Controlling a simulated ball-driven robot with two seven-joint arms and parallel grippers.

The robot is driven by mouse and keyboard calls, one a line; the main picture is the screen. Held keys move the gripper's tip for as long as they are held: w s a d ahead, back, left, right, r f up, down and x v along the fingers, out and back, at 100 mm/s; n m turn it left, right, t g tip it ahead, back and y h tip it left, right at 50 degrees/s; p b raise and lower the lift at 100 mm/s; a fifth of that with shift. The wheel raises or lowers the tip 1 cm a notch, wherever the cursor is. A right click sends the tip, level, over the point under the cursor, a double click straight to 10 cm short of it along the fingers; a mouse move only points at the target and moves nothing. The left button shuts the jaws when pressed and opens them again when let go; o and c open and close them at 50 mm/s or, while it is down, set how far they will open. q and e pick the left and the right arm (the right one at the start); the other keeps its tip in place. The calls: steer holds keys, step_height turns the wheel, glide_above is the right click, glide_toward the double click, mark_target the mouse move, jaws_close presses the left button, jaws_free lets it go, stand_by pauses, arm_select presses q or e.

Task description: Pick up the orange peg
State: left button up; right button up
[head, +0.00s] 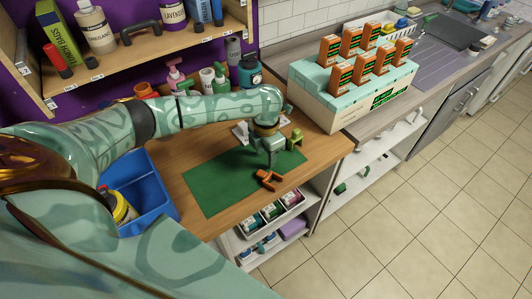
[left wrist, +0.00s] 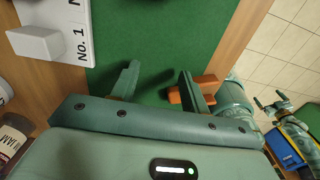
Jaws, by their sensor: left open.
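The orange peg (head: 267,179) lies on the green mat (head: 222,181), near its front edge. My left gripper (head: 264,158) is pointed down above the mat, just behind the peg in the head view.
A white plate marked No. 1 (left wrist: 60,20) with a white block lies beside the mat. A yellow-green clip-like piece (head: 296,139) stands behind the peg. A blue bin (head: 150,184) is at left.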

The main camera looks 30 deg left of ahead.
arm_select(q)
jaws_close()
steer(key=o, duration=0.8)
jaws_free()
steer(key=shift+c, duration=0.2)
